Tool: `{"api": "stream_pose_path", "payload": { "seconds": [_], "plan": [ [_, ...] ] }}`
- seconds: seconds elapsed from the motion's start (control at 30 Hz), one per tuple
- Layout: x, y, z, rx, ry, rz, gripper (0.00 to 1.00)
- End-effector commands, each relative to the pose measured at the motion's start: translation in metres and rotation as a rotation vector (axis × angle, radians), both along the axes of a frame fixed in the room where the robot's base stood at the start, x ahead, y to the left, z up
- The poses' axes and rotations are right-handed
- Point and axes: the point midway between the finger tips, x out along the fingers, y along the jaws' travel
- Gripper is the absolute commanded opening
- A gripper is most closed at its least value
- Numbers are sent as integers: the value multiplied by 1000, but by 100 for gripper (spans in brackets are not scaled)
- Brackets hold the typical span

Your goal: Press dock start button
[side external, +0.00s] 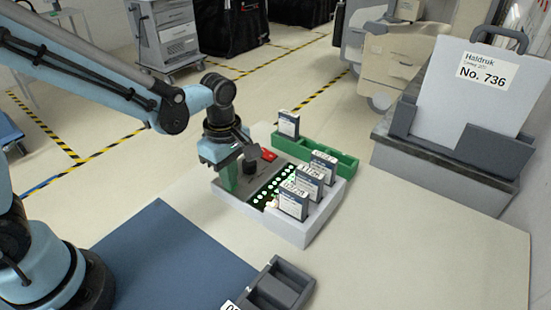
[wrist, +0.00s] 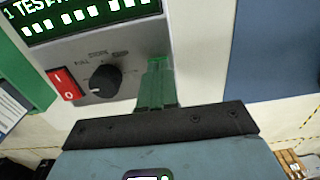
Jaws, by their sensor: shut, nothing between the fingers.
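The dock is a light grey unit (side external: 310,232) with a lit dark panel of green-white marks (side external: 266,190) and several battery-like packs standing in it. Its display (wrist: 85,18) reads "TEST" at the top of the wrist view. Below it are a red rocker switch (wrist: 67,84) and a black knob (wrist: 103,79). My gripper (side external: 228,186) is over the dock's near left end, green fingers pointing down. In the wrist view my shut, empty fingers (wrist: 157,64) are right of the knob, over the panel's edge. I cannot make out a start button; contact is unclear.
A green tray (side external: 345,166) with one pack (side external: 288,124) adjoins the dock behind. A blue mat (side external: 170,255) and a dark grey holder (side external: 278,288) lie in front. A large grey bin labelled No. 736 (side external: 480,85) stands at right. The table's right front is clear.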

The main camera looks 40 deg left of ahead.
Motion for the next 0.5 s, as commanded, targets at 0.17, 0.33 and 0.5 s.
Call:
{"api": "stream_pose_path", "payload": {
  "seconds": [0.17, 0.33, 0.5],
  "plan": [
    [1, 0, -8, -3, -19, -1, 0],
    [1, 0, 0, -3, -18, -1, 0],
    [1, 0, 22, -2, -12, 0, 0]
  ]
}}
